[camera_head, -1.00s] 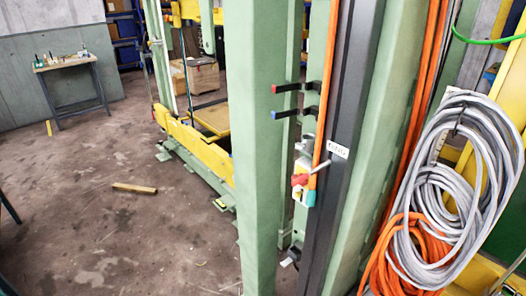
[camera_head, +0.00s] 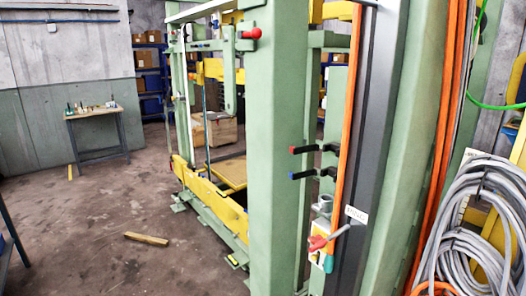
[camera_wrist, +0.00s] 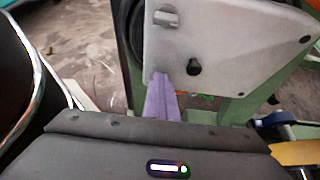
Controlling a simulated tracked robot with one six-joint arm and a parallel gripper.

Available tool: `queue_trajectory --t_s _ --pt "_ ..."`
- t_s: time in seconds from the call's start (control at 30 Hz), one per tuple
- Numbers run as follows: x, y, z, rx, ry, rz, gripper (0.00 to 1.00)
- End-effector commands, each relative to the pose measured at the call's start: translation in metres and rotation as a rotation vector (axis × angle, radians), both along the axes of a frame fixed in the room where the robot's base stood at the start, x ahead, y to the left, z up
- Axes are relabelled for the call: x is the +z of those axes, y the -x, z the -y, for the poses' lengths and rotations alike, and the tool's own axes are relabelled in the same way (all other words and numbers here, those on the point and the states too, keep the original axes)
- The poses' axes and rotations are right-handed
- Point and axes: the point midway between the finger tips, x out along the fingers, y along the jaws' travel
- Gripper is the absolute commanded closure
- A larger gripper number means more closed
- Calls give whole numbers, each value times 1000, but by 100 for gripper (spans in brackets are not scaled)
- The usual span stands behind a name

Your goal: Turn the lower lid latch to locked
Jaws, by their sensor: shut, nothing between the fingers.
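In the wrist view a pale grey plate or lid (camera_wrist: 235,45) fills the upper right. It carries a small grey latch-like piece (camera_wrist: 166,18) near its top left and a black knob (camera_wrist: 194,67) lower down. I cannot tell for certain which is the lower lid latch, or how it is set. My gripper (camera_wrist: 159,76) shows as purple-grey fingers, shut and empty. In the picture the fingertips overlap the plate's lower edge, left of and slightly below the black knob; contact cannot be told. My gripper is not visible in the head view.
In the head view a green post (camera_head: 277,150) stands ahead. Grey cable coils (camera_head: 480,225) hang at the right. A wooden block (camera_head: 146,239) lies on otherwise fairly open floor at left.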

Motion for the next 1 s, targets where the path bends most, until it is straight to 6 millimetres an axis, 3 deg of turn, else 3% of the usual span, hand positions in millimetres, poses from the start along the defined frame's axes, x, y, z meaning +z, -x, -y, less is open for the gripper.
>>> queue_trajectory --t_s 1.0 --pt "-2 11 -14 2 -1 0 100"
